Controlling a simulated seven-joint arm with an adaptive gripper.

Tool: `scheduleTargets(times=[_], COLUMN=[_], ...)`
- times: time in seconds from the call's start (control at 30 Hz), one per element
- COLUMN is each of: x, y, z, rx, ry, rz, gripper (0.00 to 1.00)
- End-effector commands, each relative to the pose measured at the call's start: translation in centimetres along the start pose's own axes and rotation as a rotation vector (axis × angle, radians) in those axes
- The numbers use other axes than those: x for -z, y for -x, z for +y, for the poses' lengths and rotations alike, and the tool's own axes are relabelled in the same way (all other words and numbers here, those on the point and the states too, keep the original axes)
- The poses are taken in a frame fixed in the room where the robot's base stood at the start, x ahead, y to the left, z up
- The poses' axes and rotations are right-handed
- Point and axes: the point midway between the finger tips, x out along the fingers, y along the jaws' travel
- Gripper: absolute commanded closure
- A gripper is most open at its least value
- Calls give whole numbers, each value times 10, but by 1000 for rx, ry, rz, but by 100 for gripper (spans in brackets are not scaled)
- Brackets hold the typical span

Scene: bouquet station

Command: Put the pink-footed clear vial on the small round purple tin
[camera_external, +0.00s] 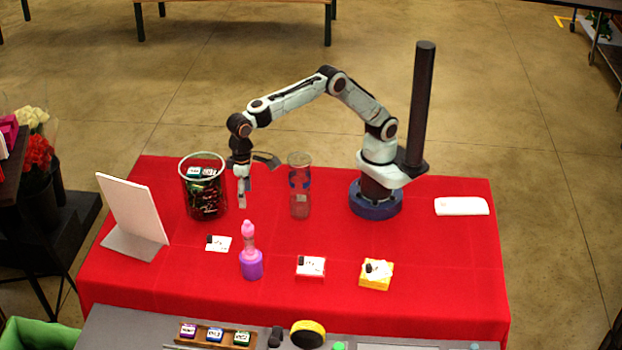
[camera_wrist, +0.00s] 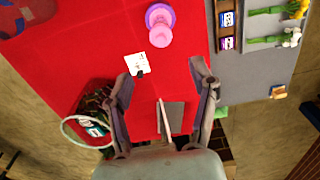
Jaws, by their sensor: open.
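The small round purple tin (camera_external: 251,266) stands on the red cloth at the front middle-left. The clear vial (camera_external: 249,240), with pink at its narrow upper end, stands upright on top of the tin, and they look to be touching. In the wrist view the vial (camera_wrist: 160,18) shows from above as a pink round shape over the purple tin (camera_wrist: 149,12). My gripper (camera_external: 241,195) is open, empty and apart from both, behind them and above the cloth. Its spread fingers (camera_wrist: 162,82) also show in the wrist view.
A dark wire basket (camera_external: 206,208) stands just left of my gripper, and a tall clear container (camera_external: 300,205) to its right. A white card (camera_external: 218,243), card-topped red block (camera_external: 310,274), yellow block (camera_external: 374,283) and white panel (camera_external: 135,210) surround the tin.

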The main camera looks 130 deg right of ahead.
Motion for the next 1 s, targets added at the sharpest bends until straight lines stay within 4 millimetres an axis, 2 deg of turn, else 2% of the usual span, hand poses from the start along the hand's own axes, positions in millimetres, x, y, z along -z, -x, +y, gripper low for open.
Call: scheduleTargets(times=[0.07,0.17,0.27,0.33,0.43,0.5,0.6,0.7,0.8,1.0], x=[-5,-25,-61,-94,-143,-175,-211,-234,-245,-247], y=[6,22,39,45,39,29,10,-6,-15,-17], z=[6,27,66,100,147,176,208,227,236,238], rx=[0,0,2,6,18,28,44,56,62,62], ry=[23,109,256,377,543,646,766,844,882,891], rz=[1,3,2,-1,-9,-15,-23,-29,-32,-35], gripper=[41,41,41,41,41,41,41,41,41,41])
